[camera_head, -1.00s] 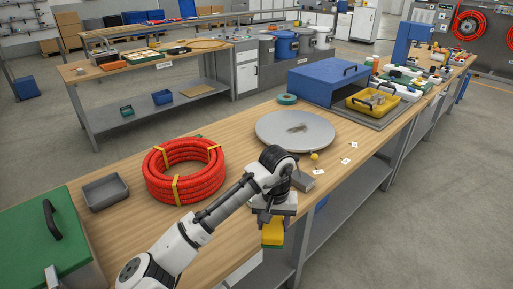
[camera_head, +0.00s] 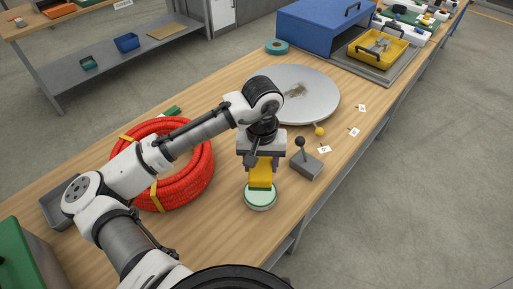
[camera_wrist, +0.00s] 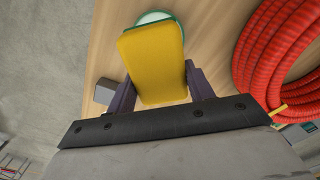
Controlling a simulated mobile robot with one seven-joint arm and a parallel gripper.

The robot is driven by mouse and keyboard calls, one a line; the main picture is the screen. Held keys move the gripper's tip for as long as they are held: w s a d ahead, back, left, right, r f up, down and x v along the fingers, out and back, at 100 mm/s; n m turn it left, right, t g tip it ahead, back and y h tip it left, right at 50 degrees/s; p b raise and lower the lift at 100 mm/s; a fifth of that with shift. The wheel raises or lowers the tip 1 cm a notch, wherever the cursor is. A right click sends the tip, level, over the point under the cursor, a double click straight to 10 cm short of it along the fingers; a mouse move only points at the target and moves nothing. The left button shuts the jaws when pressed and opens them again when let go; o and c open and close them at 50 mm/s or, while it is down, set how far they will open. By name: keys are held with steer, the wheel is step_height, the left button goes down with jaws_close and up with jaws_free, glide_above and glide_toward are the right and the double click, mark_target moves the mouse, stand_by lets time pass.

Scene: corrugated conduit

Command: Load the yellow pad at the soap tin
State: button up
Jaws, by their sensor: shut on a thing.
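The yellow pad (camera_head: 261,172) has a green underside and is held upright in my gripper (camera_head: 262,158), green face down. The soap tin (camera_head: 261,203) is a low round tin with pale green soap, on the wooden bench. The pad's lower end is over the tin's back part; I cannot tell whether it touches the soap. In the wrist view the pad (camera_wrist: 153,62) fills the space between the dark fingers of my gripper (camera_wrist: 160,90). The tin's rim (camera_wrist: 152,17) shows beyond it, mostly hidden by the pad.
A coil of red corrugated conduit (camera_head: 190,178) lies to the left. A grey box with a black knob (camera_head: 305,167) stands close on the right. A round metal plate (camera_head: 318,92) with a dark stain lies behind. The bench's front edge is near the tin.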

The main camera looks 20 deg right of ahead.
mark_target(261, 177)
steer(key=shift+s+f+b, duration=0.15)
steer(key=shift+f+b, duration=0.85)
steer(key=shift+b, duration=0.1)
step_height(261, 177, down, 4)
steer(key=b, duration=0.3)
steer(key=shift+b, duration=0.4)
steer(key=shift+f, duration=0.55)
stand_by(1.2)
step_height(261, 177, up, 7)
steer(key=p, duration=0.6)
steer(key=shift+r+p, duration=0.15)
steer(key=shift+p, duration=0.2)
stand_by(0.6)
